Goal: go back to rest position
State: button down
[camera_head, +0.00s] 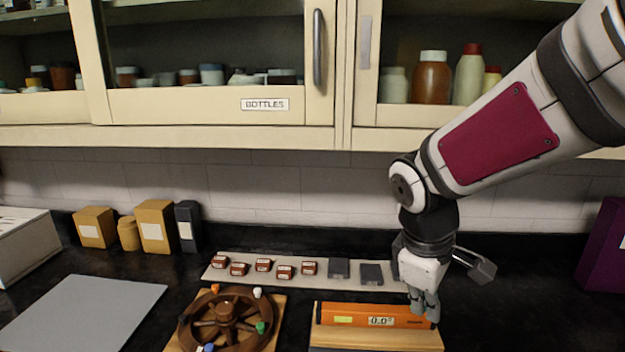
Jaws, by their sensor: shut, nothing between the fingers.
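My gripper (425,312) is shut and empty. It points down from my arm, which reaches in from the upper right. The fingertips are in front of the right end of an orange level (350,315) with a display reading 0.0°. I cannot tell whether they touch it. The level lies on a wooden board (380,340) at the front of the dark counter.
A pale strip (300,274) behind holds several small red-brown blocks and dark grey blocks. A wooden wheel (226,318) with coloured pegs is left of the level. A grey plate (85,312) lies far left, boxes (155,226) behind it. Cabinets (210,108) overhang the back.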

jog(key=s+r+m+t+y, duration=0.1)
jog(key=s+r+m+t, duration=0.1)
jog(key=s+r+m, duration=0.2)
jog(key=s+r+m+t+y, duration=0.1)
jog(key=s+r+m, duration=0.4)
jog(key=s, duration=0.5)
jog(key=shift+s+d+m+t, duration=0.15)
jog(key=shift+d+m+t, duration=0.15)
jog(key=shift+t, duration=0.1)
